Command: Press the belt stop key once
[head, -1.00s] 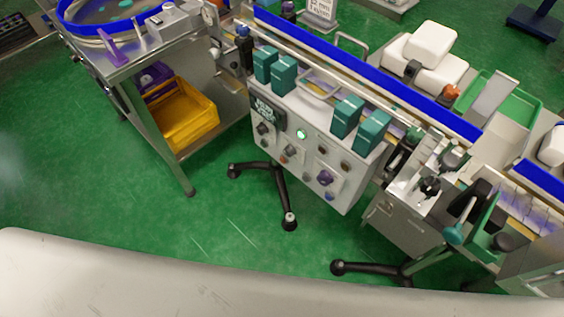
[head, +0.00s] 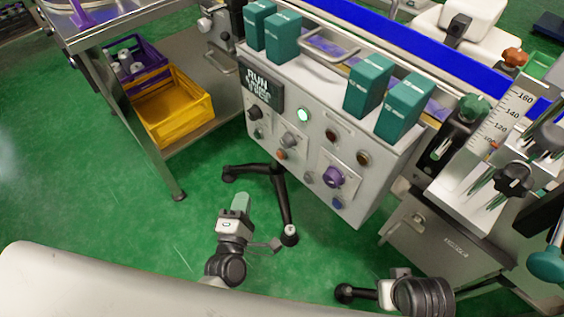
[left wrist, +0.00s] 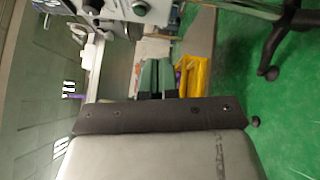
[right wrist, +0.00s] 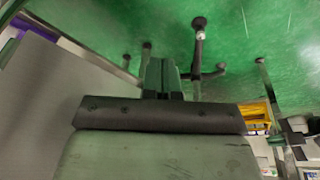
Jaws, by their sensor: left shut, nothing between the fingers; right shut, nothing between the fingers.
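A white control box (head: 318,145) hangs below the conveyor belt. Its sloped face carries a lit green key (head: 303,115), two dark brown keys (head: 331,135), a purple knob (head: 333,177), an orange key (head: 281,154), blue keys (head: 338,202) and other knobs. Their labels are too small to read, so I cannot tell which is the stop key. A dark display (head: 260,88) shows "RUN". My left gripper (head: 240,202) is shut and empty, in front of and below the box, apart from it. My right gripper (right wrist: 163,75) is shut and empty; its arm shows low in the head view.
A steel table (head: 170,185) with a yellow crate (head: 178,105) is at left. Black stand feet (head: 288,236) spread below the box. A steel machine (head: 440,245) stands at right.

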